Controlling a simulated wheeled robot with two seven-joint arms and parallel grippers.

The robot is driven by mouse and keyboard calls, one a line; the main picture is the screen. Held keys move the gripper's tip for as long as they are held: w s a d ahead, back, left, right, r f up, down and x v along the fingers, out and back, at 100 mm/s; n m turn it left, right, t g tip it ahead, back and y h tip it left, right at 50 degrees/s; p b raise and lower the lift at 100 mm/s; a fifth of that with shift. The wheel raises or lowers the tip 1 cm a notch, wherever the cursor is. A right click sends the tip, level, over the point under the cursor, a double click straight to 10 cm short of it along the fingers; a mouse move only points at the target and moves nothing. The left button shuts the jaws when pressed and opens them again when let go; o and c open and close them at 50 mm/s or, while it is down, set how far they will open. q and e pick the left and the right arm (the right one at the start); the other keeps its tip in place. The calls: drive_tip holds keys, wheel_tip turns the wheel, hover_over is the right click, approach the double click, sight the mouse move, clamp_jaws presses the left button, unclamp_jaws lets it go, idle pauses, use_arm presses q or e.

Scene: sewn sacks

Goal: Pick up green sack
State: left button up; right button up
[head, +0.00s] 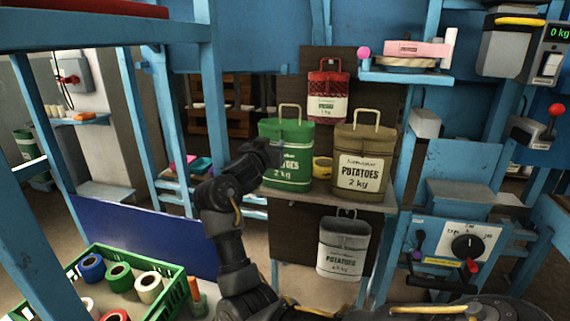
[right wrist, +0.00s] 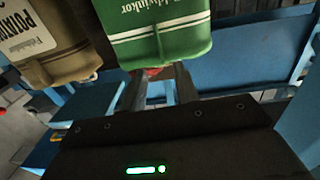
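The green sack (head: 292,170), labelled POTATOES 2 kg, stands upright on the left of a small shelf, its pale handle raised and free. My right gripper (head: 266,150) is in front of its upper left part, and its fingers are hard to make out in the head view. In the right wrist view, which is upside down, the green sack (right wrist: 155,35) fills the upper middle. The right gripper's two fingers (right wrist: 161,72) are apart, with a gap between them, near the sack's top edge. I cannot tell whether they touch it. My left gripper is not in view.
A brown sack (head: 360,153) stands close on the right, with a yellow roll (head: 322,167) between. A red sack (head: 328,92) is above and a white sack (head: 342,250) below. Blue posts frame the shelf (head: 330,200). A green crate (head: 180,290) holds several rolls at lower left.

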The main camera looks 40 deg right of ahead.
sight(279, 136)
drive_tip(key=shift+x, duration=3.1)
drive_tip(key=shift+w+a, duration=0.1)
clamp_jaws()
